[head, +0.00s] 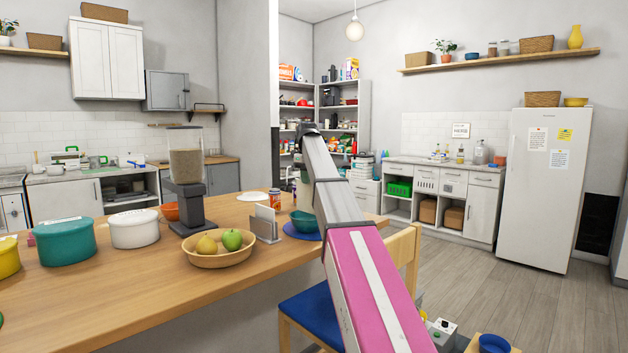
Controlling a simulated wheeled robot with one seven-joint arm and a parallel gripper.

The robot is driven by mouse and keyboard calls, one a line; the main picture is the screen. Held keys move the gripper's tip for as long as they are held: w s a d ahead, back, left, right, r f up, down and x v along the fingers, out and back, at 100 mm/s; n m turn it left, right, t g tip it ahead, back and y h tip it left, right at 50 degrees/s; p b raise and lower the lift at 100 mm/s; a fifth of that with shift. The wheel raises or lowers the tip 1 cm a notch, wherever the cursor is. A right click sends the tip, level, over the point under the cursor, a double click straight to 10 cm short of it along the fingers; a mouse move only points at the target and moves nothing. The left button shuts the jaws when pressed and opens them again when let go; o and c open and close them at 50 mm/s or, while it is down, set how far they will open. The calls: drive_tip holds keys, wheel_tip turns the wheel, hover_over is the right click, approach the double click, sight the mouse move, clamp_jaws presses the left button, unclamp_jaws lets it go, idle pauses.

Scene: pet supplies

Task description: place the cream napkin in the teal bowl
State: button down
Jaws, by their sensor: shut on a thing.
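The teal bowl (302,222) stands on the wooden table, partly hidden behind my arm. A round blue mat or plate (291,233) shows under it. A pale grey napkin holder (266,228) with white or cream paper upright in it (264,213) stands just left of the bowl. I cannot tell whether this is the task's cream napkin. My pink and grey arm reaches up and forward past the bowl. My gripper is hidden behind the arm, so its jaws and anything in them do not show.
A food dispenser (187,175) and lidded tubs (66,250) are left. A blue-seated chair (312,312) is at the table's edge.

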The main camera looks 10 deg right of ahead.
drive_tip(key=shift+f, duration=0.3)
drive_tip(key=shift+f, duration=0.6)
drive_tip(key=c, duration=1.2)
unclamp_jaws()
drive_tip(key=shift+r, duration=0.1)
